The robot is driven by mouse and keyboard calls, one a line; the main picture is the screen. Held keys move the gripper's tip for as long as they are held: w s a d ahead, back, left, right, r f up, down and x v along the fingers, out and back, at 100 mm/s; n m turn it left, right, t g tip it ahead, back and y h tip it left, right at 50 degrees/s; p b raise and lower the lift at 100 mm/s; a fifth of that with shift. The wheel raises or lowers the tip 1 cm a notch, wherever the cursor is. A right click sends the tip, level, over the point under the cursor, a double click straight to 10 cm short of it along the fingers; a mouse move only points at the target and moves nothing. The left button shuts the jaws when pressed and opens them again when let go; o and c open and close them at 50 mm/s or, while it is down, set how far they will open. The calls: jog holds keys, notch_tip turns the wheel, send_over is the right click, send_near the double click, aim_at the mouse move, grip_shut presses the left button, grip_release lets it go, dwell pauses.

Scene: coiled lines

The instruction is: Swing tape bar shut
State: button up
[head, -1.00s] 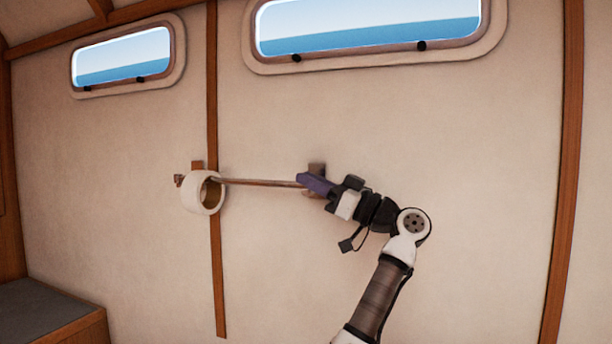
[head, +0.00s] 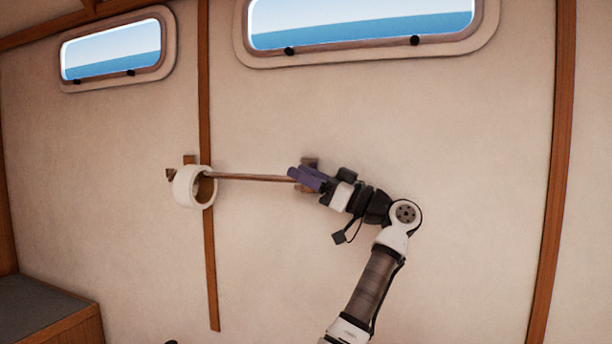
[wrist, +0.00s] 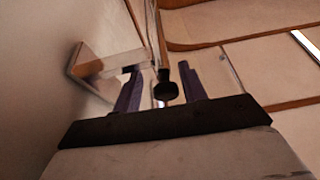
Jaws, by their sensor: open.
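The tape bar (head: 250,178) is a thin brown rod running almost level along the cabin wall, with a white tape roll (head: 182,188) hanging near its left end. Its right end lies by a wooden bracket (head: 309,165) on the wall, partly hidden by my gripper (head: 305,178). In the wrist view the bracket (wrist: 90,66) is left of my fingers. The bar's dark knob-like end (wrist: 166,90) shows between my two purple fingers (wrist: 159,88), with gaps on both sides. My gripper is open. Whether the bar is seated in the bracket I cannot tell.
A small wooden mount (head: 172,175) is on the wall at the bar's left end. A vertical wooden strip (head: 210,270) runs behind the roll. Two windows are above. A bench (head: 45,310) stands at lower left.

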jog(key=b+v, duration=0.4)
jog(key=v, duration=1)
jog(key=shift+a, duration=0.1)
